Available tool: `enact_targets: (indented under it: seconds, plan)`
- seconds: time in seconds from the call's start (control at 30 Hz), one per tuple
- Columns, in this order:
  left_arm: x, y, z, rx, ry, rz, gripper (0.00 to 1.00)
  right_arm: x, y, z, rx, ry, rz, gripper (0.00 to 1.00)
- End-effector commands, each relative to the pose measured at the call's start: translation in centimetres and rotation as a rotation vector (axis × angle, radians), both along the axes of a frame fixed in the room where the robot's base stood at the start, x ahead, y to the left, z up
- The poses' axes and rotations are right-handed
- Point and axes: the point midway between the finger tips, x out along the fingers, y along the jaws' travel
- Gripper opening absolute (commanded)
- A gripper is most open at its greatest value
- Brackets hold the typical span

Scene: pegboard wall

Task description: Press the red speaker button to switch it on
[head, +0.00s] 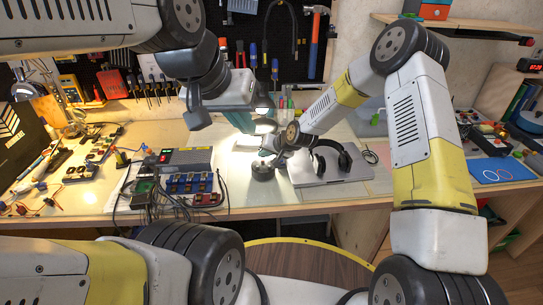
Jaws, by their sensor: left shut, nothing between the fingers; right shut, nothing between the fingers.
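A small dark round object (263,172) stands on the lit middle of the bench. It may be the speaker, but no red button on it can be made out. My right gripper (272,150) is shut and empty just above it; I cannot tell whether they touch. My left gripper (243,121) is shut and empty, higher up and to the left, partly hidden by its own wrist.
A closed grey laptop (335,172) with black headphones (331,156) on it lies right of the round object. A grey box with a red display (176,159) and cables stands left. A control box (487,128) and blue mat (497,169) are far right.

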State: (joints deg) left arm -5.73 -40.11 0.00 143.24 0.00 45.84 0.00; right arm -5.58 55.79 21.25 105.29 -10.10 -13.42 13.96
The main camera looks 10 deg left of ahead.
Motion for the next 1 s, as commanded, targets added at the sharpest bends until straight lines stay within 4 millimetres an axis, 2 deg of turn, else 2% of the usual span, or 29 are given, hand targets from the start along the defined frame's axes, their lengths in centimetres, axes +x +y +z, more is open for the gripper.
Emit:
enact_targets:
  seconds: [0.2, 1.0]
  plan:
    - [0.00, 0.00, 0.00, 0.000, 0.000, 0.000, 0.00, 0.03, -0.04, -0.65, 0.001, 0.000, -0.001, 0.00]
    - [0.00, 0.00, 0.00, 0.000, 0.000, 0.000, 0.00, 0.03, -0.03, -0.92, 0.000, -0.001, -0.001, 0.00]
